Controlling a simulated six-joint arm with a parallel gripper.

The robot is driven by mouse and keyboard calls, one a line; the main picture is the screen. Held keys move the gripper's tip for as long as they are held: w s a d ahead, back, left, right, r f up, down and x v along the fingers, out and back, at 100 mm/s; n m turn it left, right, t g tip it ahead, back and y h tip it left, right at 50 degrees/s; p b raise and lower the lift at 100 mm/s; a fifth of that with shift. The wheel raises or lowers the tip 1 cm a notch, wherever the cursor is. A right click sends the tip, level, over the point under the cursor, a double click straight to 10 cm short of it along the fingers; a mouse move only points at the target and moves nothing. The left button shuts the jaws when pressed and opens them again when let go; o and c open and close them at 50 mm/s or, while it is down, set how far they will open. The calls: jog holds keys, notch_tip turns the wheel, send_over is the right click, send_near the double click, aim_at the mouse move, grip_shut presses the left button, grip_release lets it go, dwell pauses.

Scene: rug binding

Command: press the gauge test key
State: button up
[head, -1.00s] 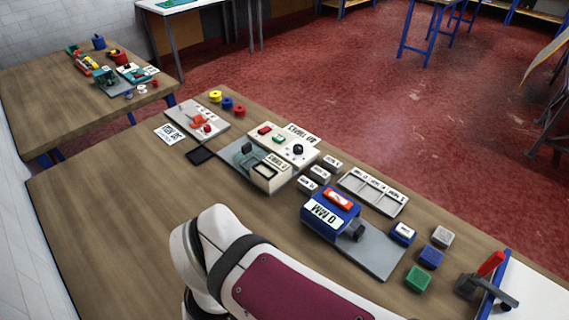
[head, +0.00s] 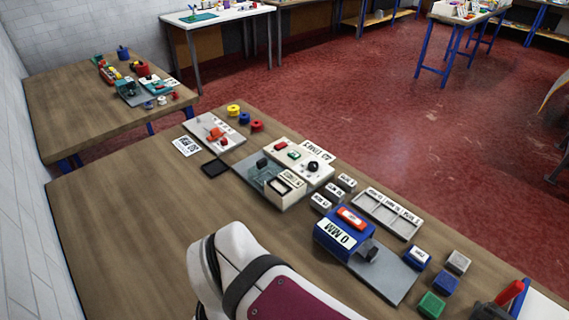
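A blue gauge box (head: 338,239) labelled "0 MM" stands on the wooden table in the head view, right of centre, on a grey plate (head: 393,281). A red key with a pale label (head: 351,217) lies on top of the box. A dark round part (head: 369,251) sticks out of its right side. I cannot read the key's label, and whether it is the test key cannot be told. My gripper is out of view; only a white and maroon part of my arm shows at the bottom, left of the gauge and apart from it.
Behind the gauge are a control panel (head: 323,158) with a black knob, small labelled blocks (head: 334,190) and a slotted tray (head: 387,213). Blue, grey and green blocks (head: 431,304) stand to the right. The table's left side is bare.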

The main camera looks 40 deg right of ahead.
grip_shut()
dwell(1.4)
